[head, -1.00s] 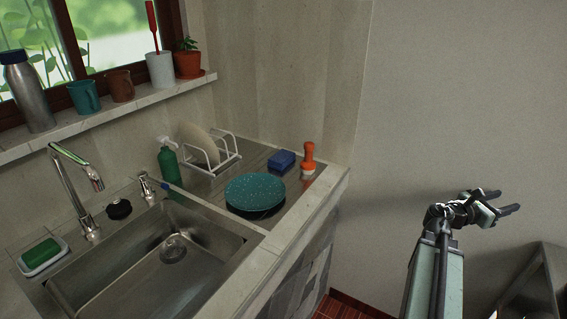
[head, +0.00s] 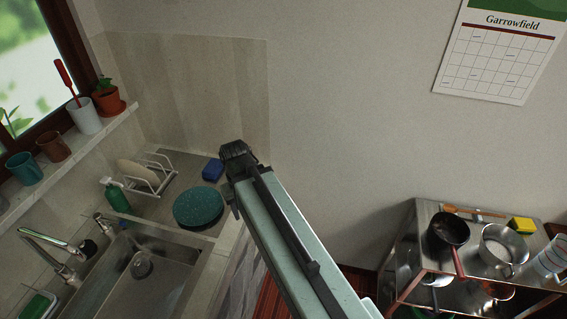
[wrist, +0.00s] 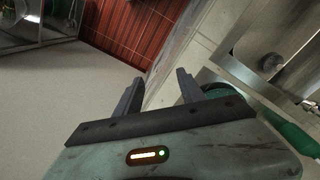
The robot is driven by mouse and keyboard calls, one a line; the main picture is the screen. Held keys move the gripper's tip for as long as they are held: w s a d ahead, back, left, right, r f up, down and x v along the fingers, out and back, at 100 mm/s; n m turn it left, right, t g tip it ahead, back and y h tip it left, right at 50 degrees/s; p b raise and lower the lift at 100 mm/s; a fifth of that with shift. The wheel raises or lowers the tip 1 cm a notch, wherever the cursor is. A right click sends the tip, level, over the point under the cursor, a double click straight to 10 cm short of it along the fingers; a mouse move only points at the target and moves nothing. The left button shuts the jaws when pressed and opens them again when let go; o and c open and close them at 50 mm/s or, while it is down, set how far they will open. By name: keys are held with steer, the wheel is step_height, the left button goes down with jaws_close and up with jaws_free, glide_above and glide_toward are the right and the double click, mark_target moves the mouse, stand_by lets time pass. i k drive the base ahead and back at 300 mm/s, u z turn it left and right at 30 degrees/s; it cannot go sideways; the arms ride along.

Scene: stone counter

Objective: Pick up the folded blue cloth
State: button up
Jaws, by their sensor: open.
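A small blue folded piece (head: 212,169), which looks like the folded blue cloth, lies on the drainboard at the back of the counter, behind the teal plate. My gripper (wrist: 159,75) is open and empty in the wrist view, pointing down past the counter edge. In the head view my arm reaches up to just right of the blue piece, and its fingers are mostly hidden behind the arm. The blue piece does not show clearly in the wrist view.
A teal speckled plate (head: 198,207) is in front of the cloth. A white dish rack (head: 147,174) and a green bottle (head: 116,195) stand to the left, with the sink (head: 128,275) nearer. A metal cart (head: 414,262) with pans stands at right.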

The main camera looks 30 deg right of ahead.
mark_target(214, 165)
steer(key=u, duration=4.2)
steer(key=k, duration=0.7)
steer(key=z, duration=1.45)
